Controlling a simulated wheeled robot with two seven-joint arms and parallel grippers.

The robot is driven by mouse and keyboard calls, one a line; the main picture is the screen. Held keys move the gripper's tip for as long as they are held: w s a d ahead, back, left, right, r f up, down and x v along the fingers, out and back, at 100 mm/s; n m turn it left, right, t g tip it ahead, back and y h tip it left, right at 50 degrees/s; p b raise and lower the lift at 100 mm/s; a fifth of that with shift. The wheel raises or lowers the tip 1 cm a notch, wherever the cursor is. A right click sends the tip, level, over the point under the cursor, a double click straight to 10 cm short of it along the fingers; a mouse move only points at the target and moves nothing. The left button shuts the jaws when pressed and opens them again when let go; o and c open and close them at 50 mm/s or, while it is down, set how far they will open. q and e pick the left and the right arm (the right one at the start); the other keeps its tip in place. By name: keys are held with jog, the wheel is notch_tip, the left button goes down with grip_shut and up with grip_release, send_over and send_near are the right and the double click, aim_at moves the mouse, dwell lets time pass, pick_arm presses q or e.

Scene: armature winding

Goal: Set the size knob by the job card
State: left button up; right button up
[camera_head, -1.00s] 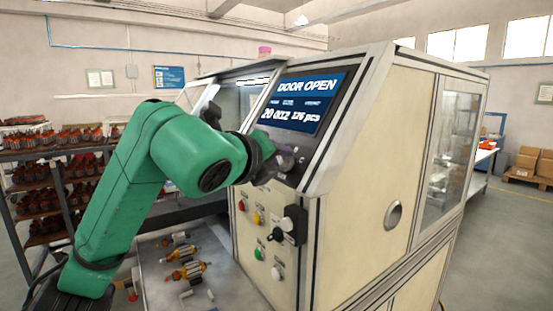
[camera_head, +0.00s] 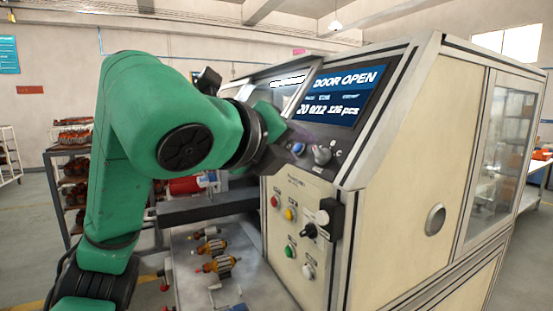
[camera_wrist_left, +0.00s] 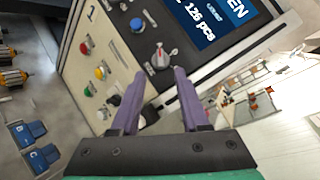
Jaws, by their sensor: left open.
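The grey size knob (camera_head: 322,155) sits on the dark sloped panel below the screen. In the left wrist view the knob (camera_wrist_left: 161,57) has a pointer tip and small marks around it, too small to read. My left gripper (camera_head: 288,152) is beside the panel, left of the knob. In the left wrist view its two purple fingers (camera_wrist_left: 159,74) are apart, with nothing between them, and the knob shows just beyond the tips. The screen (camera_head: 335,95) reads DOOR OPEN, 20 0/12 and 126 pcs. I cannot make out a job card. My right gripper is not in view.
A blue button (camera_wrist_left: 136,25) is on the panel near the knob. Below are coloured buttons (camera_head: 289,214) and a black rotary switch (camera_head: 309,231). Armatures (camera_head: 218,264) lie on a metal table at the lower left. A rack (camera_head: 73,180) stands behind my arm.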

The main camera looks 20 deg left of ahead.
pick_arm(q)
jog(key=d+v, duration=0.1)
jog(key=v, duration=0.5)
jog(key=shift+s+a+b, duration=0.2)
jog(key=shift+a+b, duration=0.25)
jog(key=shift+a, duration=0.1)
jog(key=shift+r, duration=0.1)
